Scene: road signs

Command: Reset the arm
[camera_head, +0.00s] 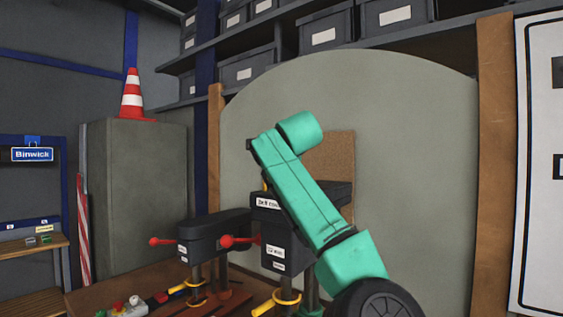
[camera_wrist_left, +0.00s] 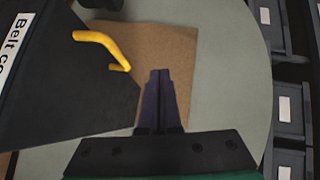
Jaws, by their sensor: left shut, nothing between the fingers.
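My left gripper (camera_wrist_left: 160,76) shows in the left wrist view, with its two dark fingers pressed together and nothing between them. The fingers lie in front of a brown cork board (camera_wrist_left: 180,50), and I cannot tell how far away it is. A dark machine housing (camera_wrist_left: 70,90) with a label and a yellow handle (camera_wrist_left: 104,48) is close to the left of the fingers. In the head view a teal arm of mine (camera_head: 300,190) rises from the lower right in front of the machines, with its far end bent. No gripper fingers can be made out there. My right gripper is not in view.
Two dark machines with red-knobbed levers, a left one (camera_head: 210,235) and a nearer one (camera_head: 285,235), stand on the brown bench (camera_head: 110,285). A grey panel (camera_head: 420,150) is behind. Storage bins (camera_head: 325,32) fill shelves above. A cone (camera_head: 132,98) stands on a grey cabinet (camera_head: 145,190).

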